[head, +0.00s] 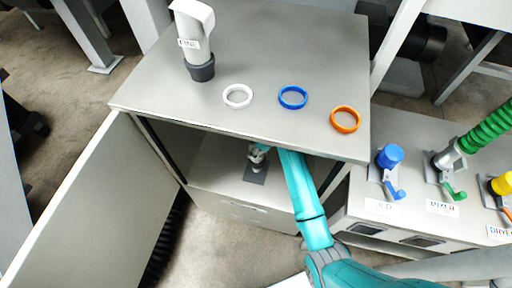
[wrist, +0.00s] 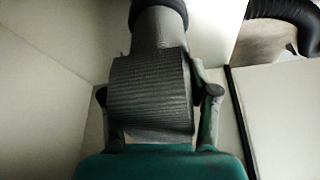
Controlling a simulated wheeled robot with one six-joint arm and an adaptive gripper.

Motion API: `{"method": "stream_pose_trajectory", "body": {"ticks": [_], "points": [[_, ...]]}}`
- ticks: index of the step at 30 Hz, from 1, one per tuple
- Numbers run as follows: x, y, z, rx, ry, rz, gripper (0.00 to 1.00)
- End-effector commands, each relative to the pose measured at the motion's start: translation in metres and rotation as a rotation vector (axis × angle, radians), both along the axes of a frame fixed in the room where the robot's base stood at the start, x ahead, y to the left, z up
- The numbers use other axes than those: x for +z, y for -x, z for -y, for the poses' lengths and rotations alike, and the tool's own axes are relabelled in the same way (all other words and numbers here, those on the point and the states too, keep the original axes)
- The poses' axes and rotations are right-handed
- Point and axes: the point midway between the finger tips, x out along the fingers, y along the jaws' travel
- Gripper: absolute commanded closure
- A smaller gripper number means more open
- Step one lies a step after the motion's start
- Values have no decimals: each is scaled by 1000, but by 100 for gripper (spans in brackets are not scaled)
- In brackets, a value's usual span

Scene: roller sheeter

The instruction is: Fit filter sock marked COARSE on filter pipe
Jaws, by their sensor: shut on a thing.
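In the wrist view my gripper (wrist: 160,100) has its two fingers closed on either side of a grey, ribbed mesh sleeve (wrist: 150,95). No marking shows on the sleeve, so I cannot tell whether it is the COARSE sock. A smoother grey pipe-like piece (wrist: 158,30) with a black collar (wrist: 158,8) lies beyond it in line; whether they are joined is unclear. A white piece (head: 192,25) with a grey cuff and a label seeming to read FINE stands on top.
The cabinet top (head: 270,45) holds a white ring (head: 237,96), a blue ring (head: 293,97) and an orange ring (head: 346,119). The cabinet door (head: 85,205) stands open at left. At right, a lower unit has blue, green and yellow fittings.

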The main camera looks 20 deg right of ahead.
Motion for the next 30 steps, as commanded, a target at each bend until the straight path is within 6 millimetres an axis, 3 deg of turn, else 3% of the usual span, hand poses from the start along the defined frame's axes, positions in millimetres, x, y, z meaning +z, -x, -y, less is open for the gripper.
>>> {"method": "stream_pose_trajectory", "body": {"ticks": [30], "points": [[-15, 0, 0, 0, 0, 0, 85]]}}
